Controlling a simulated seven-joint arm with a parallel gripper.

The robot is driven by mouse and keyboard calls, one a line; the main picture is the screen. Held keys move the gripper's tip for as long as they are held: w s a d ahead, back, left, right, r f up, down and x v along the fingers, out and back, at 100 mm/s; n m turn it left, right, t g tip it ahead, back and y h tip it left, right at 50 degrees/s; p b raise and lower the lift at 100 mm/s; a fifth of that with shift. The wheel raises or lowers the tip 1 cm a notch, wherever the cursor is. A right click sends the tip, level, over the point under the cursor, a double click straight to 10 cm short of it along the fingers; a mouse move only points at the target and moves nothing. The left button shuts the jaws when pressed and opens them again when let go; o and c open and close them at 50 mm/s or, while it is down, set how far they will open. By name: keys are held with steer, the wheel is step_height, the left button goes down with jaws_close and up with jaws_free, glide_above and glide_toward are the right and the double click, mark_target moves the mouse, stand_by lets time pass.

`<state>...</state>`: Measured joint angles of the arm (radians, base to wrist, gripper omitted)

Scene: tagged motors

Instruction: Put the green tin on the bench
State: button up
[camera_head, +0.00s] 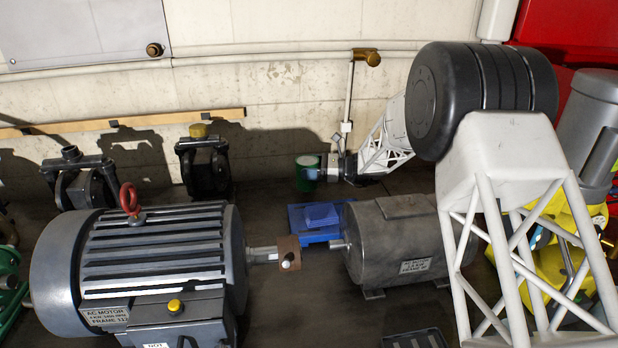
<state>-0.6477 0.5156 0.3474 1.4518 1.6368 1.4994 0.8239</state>
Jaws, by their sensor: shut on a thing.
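The green tin (306,183) is near the back wall, upright, with its round top facing up. My gripper (312,174) reaches in from the right and is shut on the tin's right side. The fingers are small here and partly merge with the tin. The bench (290,330) is the dark surface under the motors. Whether the tin's base touches the bench or hangs a little above it, I cannot tell.
A blue tray (316,237) lies on the bench in front of the tin. A large ribbed motor (150,250) stands at left, a smaller grey motor (400,240) at right. Two black pump-like parts (204,165) (75,180) stand along the wall. Some bare bench lies between the motors.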

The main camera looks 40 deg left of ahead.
steer(key=shift+f, duration=1.8)
steer(key=shift+f, duration=0.1)
steer(key=o, duration=1.1)
steer(key=shift+f, duration=0.1)
steer(key=shift+r, duration=0.2)
steer(key=v, duration=1.2)
steer(key=shift+d, duration=0.1)
